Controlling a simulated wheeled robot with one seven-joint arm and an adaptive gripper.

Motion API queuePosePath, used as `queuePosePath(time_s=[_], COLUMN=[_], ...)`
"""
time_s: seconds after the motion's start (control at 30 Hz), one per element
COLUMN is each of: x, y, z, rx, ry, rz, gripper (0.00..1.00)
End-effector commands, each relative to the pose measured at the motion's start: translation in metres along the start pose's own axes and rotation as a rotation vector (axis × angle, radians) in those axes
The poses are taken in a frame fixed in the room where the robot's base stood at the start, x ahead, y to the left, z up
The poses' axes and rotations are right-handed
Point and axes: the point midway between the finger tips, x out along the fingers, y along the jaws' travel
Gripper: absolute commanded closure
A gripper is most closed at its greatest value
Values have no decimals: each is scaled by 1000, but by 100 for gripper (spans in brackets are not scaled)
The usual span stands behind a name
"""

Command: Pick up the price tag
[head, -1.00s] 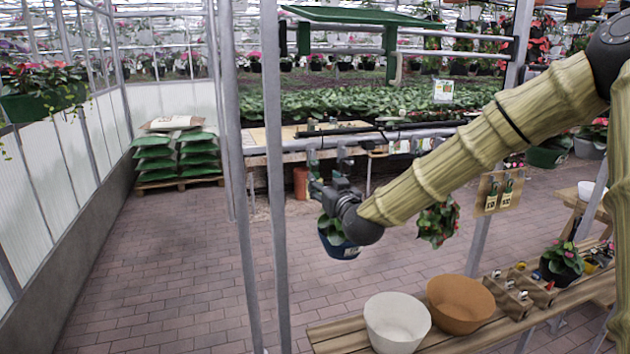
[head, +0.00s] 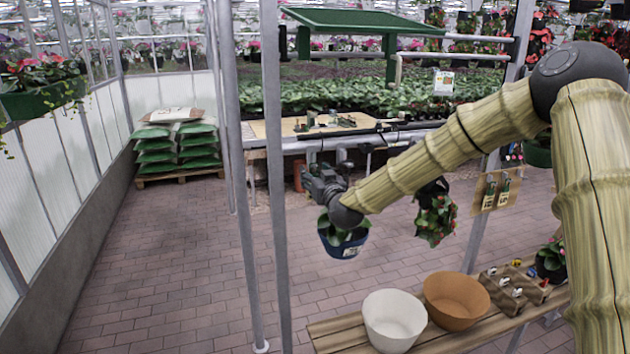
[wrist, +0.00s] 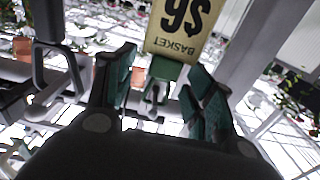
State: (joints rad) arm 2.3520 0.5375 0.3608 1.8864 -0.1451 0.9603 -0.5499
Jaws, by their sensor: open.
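The price tag (wrist: 180,28) is a pale yellow card with dark print reading "BASKET" and "$6". It appears upside down at the top of the wrist view. A green clip-like piece (wrist: 166,69) shows at its printed "BASKET" end, between the fingers in the picture. My gripper (wrist: 158,66) is open and empty, with its green-padded fingers on either side below the tag; contact cannot be seen. In the head view my gripper (head: 312,178) is in front of the bench rail, above a blue hanging pot (head: 343,246). I cannot make out the tag there.
Metal posts (head: 277,200) stand just left of my gripper. A hanging red-flowered plant (head: 436,215) is to its right. A wooden bench (head: 345,333) with a white pot (head: 393,318) and a brown pot (head: 456,300) is below. The brick floor at left is clear.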

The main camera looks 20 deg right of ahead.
Motion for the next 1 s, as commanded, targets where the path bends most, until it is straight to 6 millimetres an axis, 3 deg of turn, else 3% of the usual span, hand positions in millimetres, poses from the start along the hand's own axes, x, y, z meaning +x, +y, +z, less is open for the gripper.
queuePosePath(time_s=[0.4, 0.57, 1.0], x=[10, 9, 9], y=[-1, 0, 0], z=[0, 0, -2], rx=[0, 0, 0], ry=[0, 0, 0], rz=[-1, -1, -1], gripper=[46, 69, 69])
